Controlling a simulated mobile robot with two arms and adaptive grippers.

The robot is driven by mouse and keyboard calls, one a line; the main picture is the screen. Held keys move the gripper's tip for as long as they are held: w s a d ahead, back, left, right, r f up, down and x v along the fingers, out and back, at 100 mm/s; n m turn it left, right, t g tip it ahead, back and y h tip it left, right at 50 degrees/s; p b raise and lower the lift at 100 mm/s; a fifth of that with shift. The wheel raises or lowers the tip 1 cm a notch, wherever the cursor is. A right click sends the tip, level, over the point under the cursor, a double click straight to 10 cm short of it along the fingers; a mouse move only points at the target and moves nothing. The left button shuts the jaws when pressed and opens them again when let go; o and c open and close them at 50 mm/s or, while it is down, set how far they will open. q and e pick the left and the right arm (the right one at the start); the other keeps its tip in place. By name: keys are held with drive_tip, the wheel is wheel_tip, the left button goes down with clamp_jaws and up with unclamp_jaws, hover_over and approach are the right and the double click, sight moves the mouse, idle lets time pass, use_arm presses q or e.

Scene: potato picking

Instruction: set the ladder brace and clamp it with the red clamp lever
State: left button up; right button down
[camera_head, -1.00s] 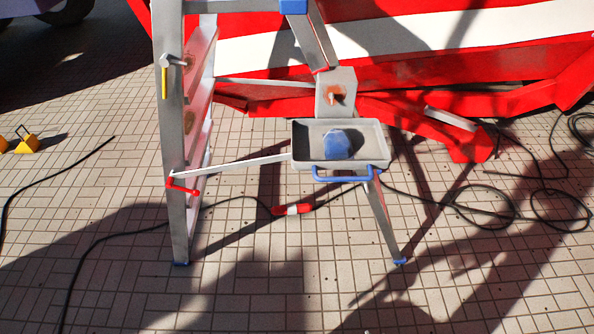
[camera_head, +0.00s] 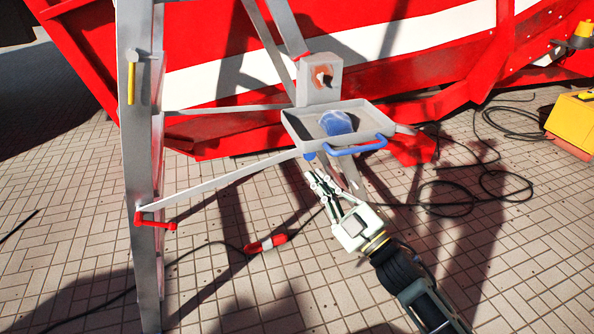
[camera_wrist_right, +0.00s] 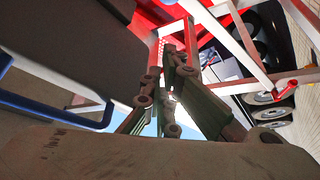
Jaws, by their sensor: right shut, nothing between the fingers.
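The ladder brace (camera_head: 215,184) is a thin grey bar running from the left ladder leg (camera_head: 137,130) up to the tray side of the ladder. The red clamp lever (camera_head: 157,222) sits at the brace's left end on that leg and points right. A red lever also shows at the right of the wrist view (camera_wrist_right: 286,90). My right gripper (camera_head: 316,181) is shut and empty, just below the tray and right of the brace's right end, well away from the lever. Its dark fingers fill the middle of the wrist view (camera_wrist_right: 170,62). My left gripper is out of view.
A grey tray (camera_head: 292,125) with a blue handle (camera_head: 358,148) holds a blue cloth-like lump (camera_head: 335,122). A yellow lever (camera_head: 131,83) is higher on the left leg. A red plug (camera_head: 265,243) and black cables lie on the paving. A red-and-white machine stands behind.

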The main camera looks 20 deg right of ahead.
drive_tip(key=x, duration=1)
use_arm(q)
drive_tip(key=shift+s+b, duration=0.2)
drive_tip(key=shift+b, duration=0.6)
use_arm(e)
drive_tip(key=shift+w+d+f, duration=0.25)
drive_tip(key=shift+d+f, duration=1.05)
drive_tip(key=shift+d, duration=0.1)
